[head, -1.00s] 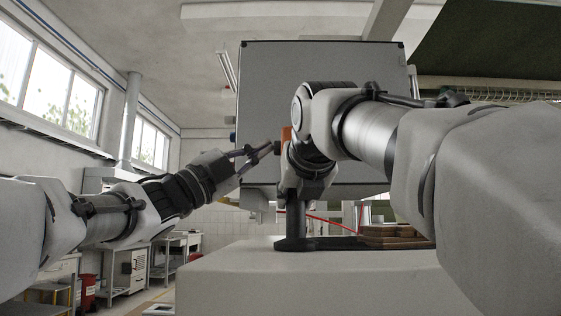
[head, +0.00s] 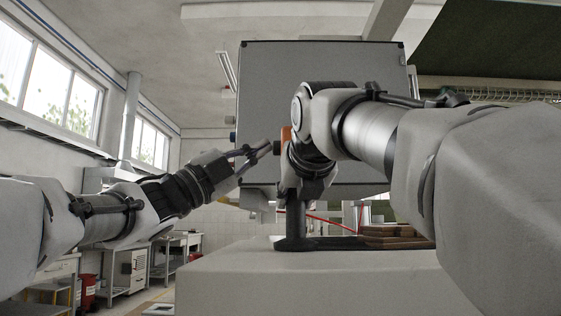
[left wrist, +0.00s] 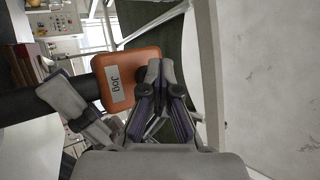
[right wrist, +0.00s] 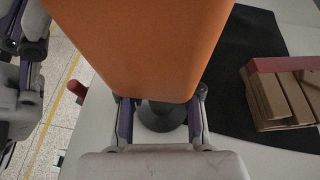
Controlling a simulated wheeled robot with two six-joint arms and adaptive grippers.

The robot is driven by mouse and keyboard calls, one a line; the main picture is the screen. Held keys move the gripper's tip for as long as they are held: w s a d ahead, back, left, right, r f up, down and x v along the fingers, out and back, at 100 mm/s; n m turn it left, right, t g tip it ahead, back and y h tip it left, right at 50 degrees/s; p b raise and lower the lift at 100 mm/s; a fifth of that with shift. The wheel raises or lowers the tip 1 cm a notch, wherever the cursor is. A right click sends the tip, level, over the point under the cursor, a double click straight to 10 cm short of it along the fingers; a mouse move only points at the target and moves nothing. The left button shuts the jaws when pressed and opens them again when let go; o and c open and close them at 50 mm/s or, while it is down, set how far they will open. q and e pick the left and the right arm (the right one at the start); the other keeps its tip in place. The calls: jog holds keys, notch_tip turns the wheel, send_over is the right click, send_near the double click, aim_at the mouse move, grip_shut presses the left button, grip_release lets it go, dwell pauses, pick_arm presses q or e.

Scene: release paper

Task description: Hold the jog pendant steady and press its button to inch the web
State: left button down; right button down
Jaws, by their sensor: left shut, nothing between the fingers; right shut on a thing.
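The orange jog pendant (head: 286,134) is upright at the middle of the head view, partly hidden by my right arm. Its "Jog" label (left wrist: 115,80) shows in the left wrist view. A dark button (head: 277,147) sticks out from its left side. My right gripper (right wrist: 158,112) is shut on the pendant, whose orange body (right wrist: 140,45) fills the top of the right wrist view. My left gripper (head: 266,148) is shut and empty, its tips just left of the button; contact cannot be told.
A dark stand (head: 293,225) rises from the pale worktop (head: 300,285) below the pendant. Brown blocks (head: 395,232) lie on a dark mat (right wrist: 240,65) to the right. A large grey panel (head: 340,75) stands behind. Space around my left forearm looks free.

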pick_arm(q)
jog(key=shift+a, duration=0.8)
jog(key=shift+a, duration=2.5)
jog(key=a, duration=0.4)
dwell(0.3)
jog(key=shift+d, duration=0.15)
jog(key=d, duration=0.8)
jog(key=shift+d, duration=0.35)
jog(key=shift+d, duration=0.1)
dwell(0.9)
